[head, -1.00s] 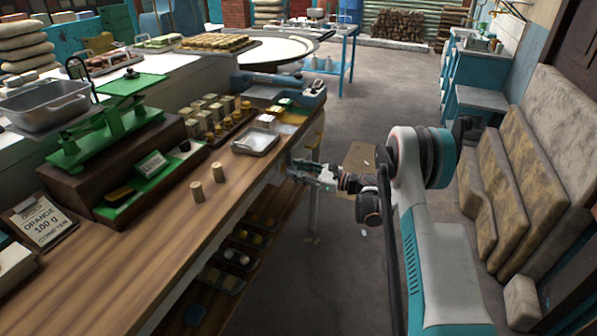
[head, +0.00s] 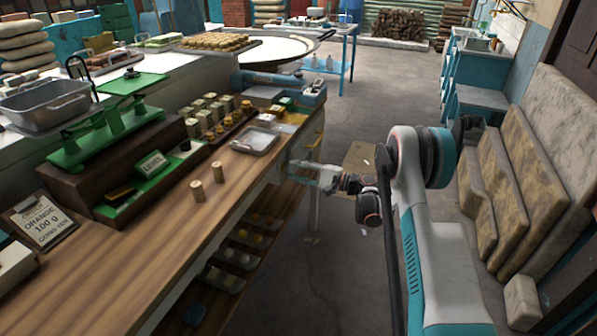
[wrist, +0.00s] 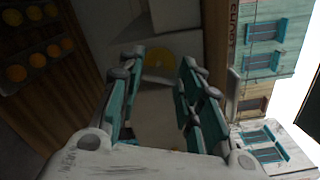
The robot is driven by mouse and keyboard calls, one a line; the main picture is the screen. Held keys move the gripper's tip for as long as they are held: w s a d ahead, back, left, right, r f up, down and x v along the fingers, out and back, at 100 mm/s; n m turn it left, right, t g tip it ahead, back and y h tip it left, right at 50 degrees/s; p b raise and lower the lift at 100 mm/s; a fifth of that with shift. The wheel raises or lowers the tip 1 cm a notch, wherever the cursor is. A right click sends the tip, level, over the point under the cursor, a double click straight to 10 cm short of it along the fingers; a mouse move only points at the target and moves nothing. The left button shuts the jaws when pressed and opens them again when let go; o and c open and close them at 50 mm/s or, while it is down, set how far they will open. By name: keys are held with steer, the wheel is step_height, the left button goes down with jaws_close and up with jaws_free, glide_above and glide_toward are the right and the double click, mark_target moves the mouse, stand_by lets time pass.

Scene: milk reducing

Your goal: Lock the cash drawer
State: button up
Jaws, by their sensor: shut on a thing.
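My gripper (head: 298,166) is at the aisle-side edge of the wooden counter (head: 120,262), just below the metal tray. In the wrist view, its two teal-jointed fingers (wrist: 160,75) stand on either side of a yellow round piece (wrist: 160,62), against a pale, shaded surface. The fingers are shut on this piece, though their exact contact is dark and hard to make out. I cannot tell whether it is a key, a knob or part of the lock. The cash drawer's outline and its lock are not clear in either view.
A green scale (head: 105,135) stands further left. A lower shelf (head: 236,250) holds trays of round items.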

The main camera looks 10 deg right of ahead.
steer(key=shift+f+n, duration=0.1)
steer(key=shift+n, duration=2.1)
steer(key=o, duration=1.1)
steer(key=shift+c, duration=0.2)
steer(key=v, duration=1.2)
